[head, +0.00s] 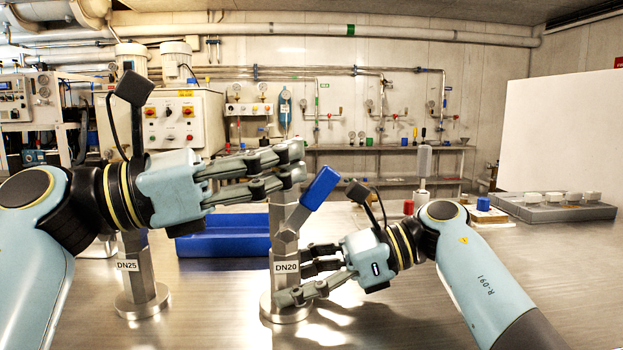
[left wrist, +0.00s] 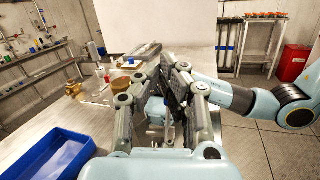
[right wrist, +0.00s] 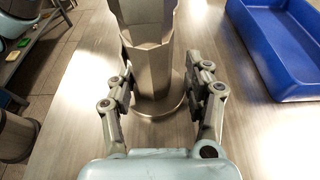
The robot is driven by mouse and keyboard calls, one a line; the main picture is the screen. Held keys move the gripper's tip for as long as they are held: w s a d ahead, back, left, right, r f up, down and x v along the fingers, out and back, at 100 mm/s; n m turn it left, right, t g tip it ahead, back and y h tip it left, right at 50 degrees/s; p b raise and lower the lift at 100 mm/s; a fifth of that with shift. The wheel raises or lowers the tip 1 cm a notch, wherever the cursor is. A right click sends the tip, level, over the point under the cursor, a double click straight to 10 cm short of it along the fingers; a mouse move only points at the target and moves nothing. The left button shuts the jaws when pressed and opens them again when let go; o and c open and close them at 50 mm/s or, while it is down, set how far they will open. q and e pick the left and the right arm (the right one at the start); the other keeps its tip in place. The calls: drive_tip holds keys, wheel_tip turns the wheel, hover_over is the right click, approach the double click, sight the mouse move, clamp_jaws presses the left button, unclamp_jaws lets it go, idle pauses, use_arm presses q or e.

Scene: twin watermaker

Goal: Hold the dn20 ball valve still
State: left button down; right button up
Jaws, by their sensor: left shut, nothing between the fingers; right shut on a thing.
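The DN20 ball valve (head: 286,240) is a grey metal body upright on a round base, with a "DN20" label and a blue lever (head: 321,187) slanting up to the right. My right gripper (head: 293,274) is shut on its lower body. In the right wrist view, the metal valve body (right wrist: 152,60) stands between the fingers of that gripper (right wrist: 158,82). My left gripper (head: 300,162) is shut and empty, its fingers level with the valve's top, beside the lever, and overlapping the top in the head view. Whether they touch it I cannot tell.
A blue tray (head: 222,238) lies behind, between the valves. A grey rack (head: 555,210) with white-topped parts is at the back right. Red and blue small items stand near it.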

sight(309, 187)
use_arm(q)
drive_tip(key=shift+w+d+f, duration=0.1)
drive_tip(key=shift+d+f, duration=0.55)
drive_tip(key=shift+d, duration=0.25)
drive_tip(key=shift+d+f, duration=0.65)
drive_tip(key=shift+d, duration=0.25)
idle(1.8)
wheel_tip(309, 187, up, 6)
drive_tip(key=s, duration=0.1)
drive_tip(key=shift+a, duration=0.4)
idle(0.4)
drive_tip(key=shift+r, duration=0.1)
drive_tip(key=shift+a, duration=0.1)
drive_tip(key=a+r, duration=0.1)
drive_tip(key=a, duration=0.1)
drive_tip(key=a+r, duration=0.1)
drive_tip(key=a, duration=0.1)
drive_tip(key=shift+s+r, duration=0.2)
drive_tip(key=shift+r, duration=0.1)
idle(0.3)
use_arm(e)
drive_tip(key=o, duration=1.6)
drive_tip(key=shift+c, duration=0.2)
